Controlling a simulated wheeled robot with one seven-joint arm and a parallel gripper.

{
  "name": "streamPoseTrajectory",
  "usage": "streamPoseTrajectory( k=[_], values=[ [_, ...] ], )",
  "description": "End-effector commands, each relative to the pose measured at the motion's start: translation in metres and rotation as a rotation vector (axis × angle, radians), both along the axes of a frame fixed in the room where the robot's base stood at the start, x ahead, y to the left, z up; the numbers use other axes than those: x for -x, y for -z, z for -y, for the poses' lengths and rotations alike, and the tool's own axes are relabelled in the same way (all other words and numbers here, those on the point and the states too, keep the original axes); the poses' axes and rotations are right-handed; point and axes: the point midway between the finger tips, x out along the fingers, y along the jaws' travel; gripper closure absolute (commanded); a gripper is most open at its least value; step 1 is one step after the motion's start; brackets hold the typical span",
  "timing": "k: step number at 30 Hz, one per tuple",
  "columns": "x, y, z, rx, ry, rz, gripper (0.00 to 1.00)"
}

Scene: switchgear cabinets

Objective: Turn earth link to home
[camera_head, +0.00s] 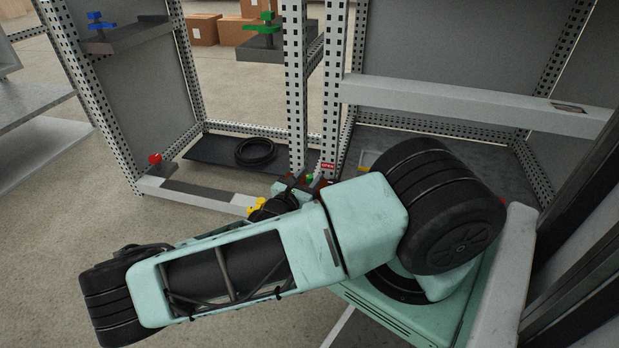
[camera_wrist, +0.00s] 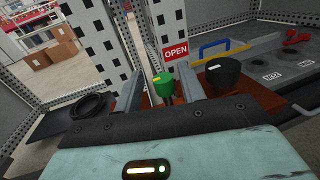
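A green knob (camera_wrist: 163,84) stands by a red "OPEN" sign (camera_wrist: 175,50) in the wrist view. It may be the earth link; no label on it is readable. My gripper (camera_wrist: 160,92) has its two grey fingers apart, one on each side of the knob. I cannot tell whether either finger touches it. In the camera_head view, the small green part (camera_head: 309,178) and the sign (camera_head: 328,167) show just beyond my gripper (camera_head: 298,190), and my arm hides much of that spot.
A black cylinder (camera_wrist: 222,74) stands right of the knob, near a blue and yellow handle (camera_wrist: 218,49) and a labelled grey board (camera_wrist: 285,68). Perforated posts (camera_head: 297,80) and a grey crossbar (camera_head: 460,102) frame the space. Blue (camera_head: 96,20), green (camera_head: 267,24) and red (camera_head: 155,160) handles sit left.

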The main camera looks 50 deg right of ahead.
Motion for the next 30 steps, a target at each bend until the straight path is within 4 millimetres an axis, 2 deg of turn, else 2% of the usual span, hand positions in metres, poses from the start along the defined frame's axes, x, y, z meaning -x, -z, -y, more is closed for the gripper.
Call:
streamPoseTrajectory(
  k=[8, 13, 17, 30],
  values=[
    [0.003, 0.000, 0.000, -0.001, 0.005, -0.003, 0.61],
    [0.004, -0.001, -0.014, -0.003, 0.004, -0.001, 0.61],
    [0.008, -0.002, -0.038, -0.006, 0.003, -0.003, 0.61],
    [0.022, -0.001, -0.138, -0.004, 0.002, -0.002, 0.61]
  ],
)
